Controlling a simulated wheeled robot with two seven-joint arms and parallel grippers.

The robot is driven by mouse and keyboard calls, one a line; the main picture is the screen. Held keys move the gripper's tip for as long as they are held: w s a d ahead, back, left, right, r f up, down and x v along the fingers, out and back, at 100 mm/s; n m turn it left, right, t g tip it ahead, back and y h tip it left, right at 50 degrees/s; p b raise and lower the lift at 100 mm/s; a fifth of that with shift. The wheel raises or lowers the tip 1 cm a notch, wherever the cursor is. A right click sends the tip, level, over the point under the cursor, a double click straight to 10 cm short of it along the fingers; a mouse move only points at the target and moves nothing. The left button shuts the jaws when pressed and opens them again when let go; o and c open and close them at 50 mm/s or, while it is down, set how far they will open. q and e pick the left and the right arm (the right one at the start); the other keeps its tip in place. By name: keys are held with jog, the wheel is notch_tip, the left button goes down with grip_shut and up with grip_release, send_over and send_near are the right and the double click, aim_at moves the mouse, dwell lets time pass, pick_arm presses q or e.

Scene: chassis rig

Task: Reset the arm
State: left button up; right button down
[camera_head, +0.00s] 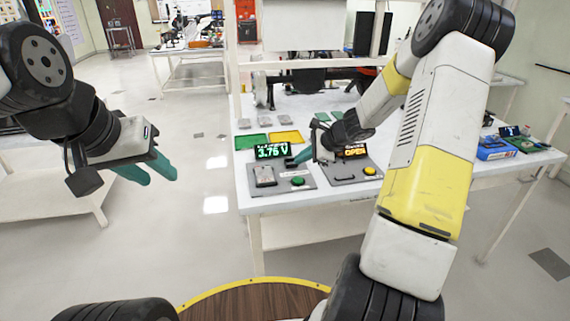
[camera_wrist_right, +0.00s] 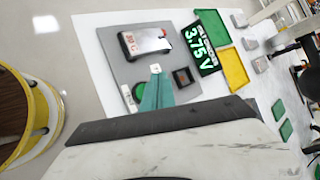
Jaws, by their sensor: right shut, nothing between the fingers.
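My right gripper (camera_head: 299,158) is shut and empty, with its teal fingers above the left test station (camera_head: 284,189). In the right wrist view the shut fingers (camera_wrist_right: 157,82) are over the station's grey plate (camera_wrist_right: 136,78), beside a black square socket (camera_wrist_right: 182,77). A silver block (camera_head: 265,177) sits on the plate, left of a green button (camera_head: 297,181); the fingers partly cover the button in the wrist view. The display (camera_head: 271,151) reads 3.75 V. My left gripper (camera_head: 160,180) hangs left of the table, over the floor, with its teal fingers apart and empty.
A second station (camera_head: 345,185) has a display (camera_head: 353,151) reading OPEN and a yellow button (camera_head: 370,171). Green (camera_head: 250,141) and yellow (camera_head: 286,137) trays lie behind the stations. A blue box (camera_head: 495,150) is at the table's right. The floor left of the table is clear.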

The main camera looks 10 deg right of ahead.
jog(key=s+a+r+n+g+h, duration=0.1)
jog(key=s+a+r+n, duration=0.35)
jog(key=s+r, duration=0.3)
jog(key=s+a+r+n, duration=0.3)
jog(key=s+r+n, duration=0.3)
jog(key=r, duration=0.2)
jog(key=s+d+r+n+h, duration=0.1)
jog(key=s+n, duration=0.3)
jog(key=s, duration=0.5)
jog(key=s+d+r+n+h, duration=0.1)
jog(key=s+r+n, duration=0.3)
jog(key=s, duration=0.6)
jog(key=shift+r+t+h, duration=0.25)
jog(key=shift+t+h, duration=0.05)
jog(key=shift+h, duration=0.3)
